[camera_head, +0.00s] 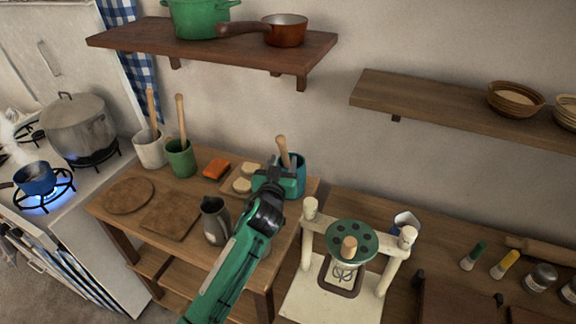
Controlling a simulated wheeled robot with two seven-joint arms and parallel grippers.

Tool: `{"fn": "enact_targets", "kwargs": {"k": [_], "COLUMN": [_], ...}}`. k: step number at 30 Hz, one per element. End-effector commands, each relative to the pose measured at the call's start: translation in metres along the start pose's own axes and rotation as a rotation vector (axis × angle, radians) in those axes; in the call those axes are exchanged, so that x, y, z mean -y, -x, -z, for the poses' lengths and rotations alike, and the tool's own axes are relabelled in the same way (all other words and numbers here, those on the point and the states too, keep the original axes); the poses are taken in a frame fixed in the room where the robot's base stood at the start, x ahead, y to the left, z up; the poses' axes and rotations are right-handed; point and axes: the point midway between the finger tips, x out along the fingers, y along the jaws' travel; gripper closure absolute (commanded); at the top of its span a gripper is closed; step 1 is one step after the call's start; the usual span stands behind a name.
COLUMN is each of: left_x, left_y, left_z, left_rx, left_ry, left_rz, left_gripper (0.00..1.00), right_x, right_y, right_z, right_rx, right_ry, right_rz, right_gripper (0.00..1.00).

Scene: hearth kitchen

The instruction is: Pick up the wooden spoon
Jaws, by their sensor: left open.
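Wooden handles stand up out of three crocks on the wooden side table. One handle (283,152) rises from the blue crock (300,174), one (181,118) from the green crock (181,160), and one (152,108) from the white crock (149,150). The lower ends are hidden in the crocks, so I cannot tell which is the spoon. My left gripper (279,173) is open, in front of the blue crock and partly covering it. It is close to that handle's lower part; whether the handle is between the fingers is unclear. My right gripper is not in view.
A grey pitcher (213,222) stands just left of my arm. Round pale pieces (242,185) and an orange block (216,168) lie nearby. A cream stand with a green disc (355,243) is on the right. A shelf (205,43) with pots hangs above.

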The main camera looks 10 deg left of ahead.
Motion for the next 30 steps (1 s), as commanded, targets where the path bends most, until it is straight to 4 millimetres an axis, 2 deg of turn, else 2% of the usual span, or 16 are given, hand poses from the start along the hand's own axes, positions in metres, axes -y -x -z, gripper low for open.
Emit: {"fn": "enact_targets", "kwargs": {"k": [5, 10, 15, 25, 30], "left_x": [0.002, 0.008, 0.007, 0.008, 0.008], "left_y": [-0.01, -0.033, -0.049, -0.053, -0.053], "left_z": [0.002, 0.004, 0.001, -0.001, -0.001], "left_rx": [0.0, 0.001, 0.0, 0.0, 0.001], "left_ry": [-0.002, -0.003, -0.001, -0.001, -0.001], "left_rz": [0.0, 0.0, 0.0, 0.0, 0.0], "left_gripper": [0.57, 0.57, 0.57, 0.57, 0.9], "right_x": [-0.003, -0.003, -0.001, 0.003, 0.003], "right_y": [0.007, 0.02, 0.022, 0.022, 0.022], "right_z": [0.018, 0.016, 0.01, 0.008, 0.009], "right_rx": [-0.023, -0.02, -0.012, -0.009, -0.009], "right_ry": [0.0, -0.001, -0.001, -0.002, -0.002], "right_rz": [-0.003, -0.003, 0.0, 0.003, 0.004], "right_gripper": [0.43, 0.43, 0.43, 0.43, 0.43]}}
